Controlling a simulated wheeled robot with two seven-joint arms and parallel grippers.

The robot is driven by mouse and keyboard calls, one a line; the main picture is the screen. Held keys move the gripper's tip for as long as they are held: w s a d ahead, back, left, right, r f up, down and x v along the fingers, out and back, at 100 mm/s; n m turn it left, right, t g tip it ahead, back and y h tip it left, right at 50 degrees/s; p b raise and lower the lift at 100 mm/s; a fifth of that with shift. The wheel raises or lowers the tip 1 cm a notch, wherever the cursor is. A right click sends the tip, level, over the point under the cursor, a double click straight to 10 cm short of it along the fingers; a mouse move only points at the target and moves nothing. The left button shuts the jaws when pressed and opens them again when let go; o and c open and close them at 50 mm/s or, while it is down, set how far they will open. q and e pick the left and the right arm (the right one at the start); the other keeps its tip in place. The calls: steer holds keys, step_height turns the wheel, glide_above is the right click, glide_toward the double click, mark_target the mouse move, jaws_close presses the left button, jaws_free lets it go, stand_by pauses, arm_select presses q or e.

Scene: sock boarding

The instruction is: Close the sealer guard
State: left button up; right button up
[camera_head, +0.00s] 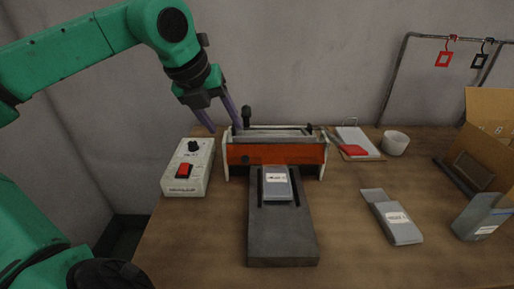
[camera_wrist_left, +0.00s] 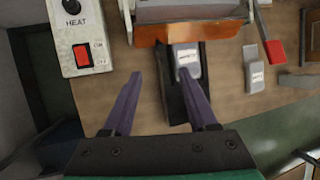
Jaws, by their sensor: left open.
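The sealer (camera_head: 275,154) stands at the middle back of the table, with an orange-red front panel between pale side plates. A black knob (camera_head: 246,113) stands up at its left rear. I cannot tell for certain which part is the guard or how it is set. In the left wrist view the orange panel (camera_wrist_left: 192,32) lies beyond the fingertips. My right gripper is out of view.
A grey packet (camera_head: 276,186) lies on the dark slide (camera_head: 281,241) before the sealer. The heat control box (camera_head: 189,168) stands left. Another packet (camera_head: 398,217), a white cup (camera_head: 395,143) and a cardboard box (camera_head: 490,126) are right. The front left table is clear.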

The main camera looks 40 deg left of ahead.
mark_target(245, 158)
arm_select(q)
steer(key=p+x, duration=0.1)
steer(key=x, duration=1.3)
steer(key=shift+a+f, duration=0.1)
jaws_close()
